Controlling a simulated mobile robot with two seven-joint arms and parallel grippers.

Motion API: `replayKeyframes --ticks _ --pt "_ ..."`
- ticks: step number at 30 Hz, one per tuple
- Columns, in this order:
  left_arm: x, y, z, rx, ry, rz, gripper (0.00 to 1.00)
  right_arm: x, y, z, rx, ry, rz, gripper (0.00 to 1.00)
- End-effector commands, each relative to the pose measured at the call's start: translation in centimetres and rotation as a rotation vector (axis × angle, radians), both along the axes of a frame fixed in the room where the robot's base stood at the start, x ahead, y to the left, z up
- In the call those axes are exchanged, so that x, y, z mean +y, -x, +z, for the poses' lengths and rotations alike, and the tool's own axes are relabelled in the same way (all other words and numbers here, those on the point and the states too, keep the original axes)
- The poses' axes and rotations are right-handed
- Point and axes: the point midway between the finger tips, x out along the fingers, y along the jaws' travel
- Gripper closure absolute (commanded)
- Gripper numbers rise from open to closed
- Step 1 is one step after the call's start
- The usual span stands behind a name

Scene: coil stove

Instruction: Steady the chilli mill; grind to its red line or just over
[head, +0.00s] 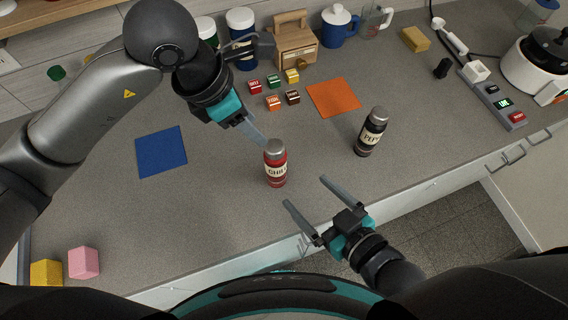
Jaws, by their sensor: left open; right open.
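The chilli mill (277,181) is a red bottle with a grey top and a cream label, standing upright near the counter's front edge. My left gripper (264,141) comes from the upper left, its visible finger ending beside or just behind the mill's top; I cannot tell if it touches. Its two fingers overlap in this view. My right gripper (304,191) is open and empty at the front edge, its fingers spread toward the mill and apart from it. No red line or ground chilli can be made out.
A dark mill (371,134) stands to the right. An orange mat (333,97), a blue mat (161,151) and several small coloured blocks (273,102) lie around. A wooden box (295,50), a blue mug (338,30) and jars stand behind. A power strip (491,93) lies right.

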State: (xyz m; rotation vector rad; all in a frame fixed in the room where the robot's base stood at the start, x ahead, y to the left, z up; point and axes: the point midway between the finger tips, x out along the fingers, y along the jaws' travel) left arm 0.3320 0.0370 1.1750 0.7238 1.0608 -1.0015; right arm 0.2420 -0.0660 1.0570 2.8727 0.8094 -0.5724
Motion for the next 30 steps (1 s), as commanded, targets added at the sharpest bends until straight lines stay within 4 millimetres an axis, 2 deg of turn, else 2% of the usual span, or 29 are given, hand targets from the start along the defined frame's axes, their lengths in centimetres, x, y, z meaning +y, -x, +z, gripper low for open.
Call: replayKeyframes --ticks 21,30 --pt "0.0 0.0 0.0 0.000 0.000 0.000 0.50 5.4 -8.8 -4.1 -0.003 0.001 0.001 0.04" --pt "0.0 0.0 0.0 0.000 0.000 0.000 0.50 6.7 -11.0 -5.3 -0.002 0.003 0.002 0.04"
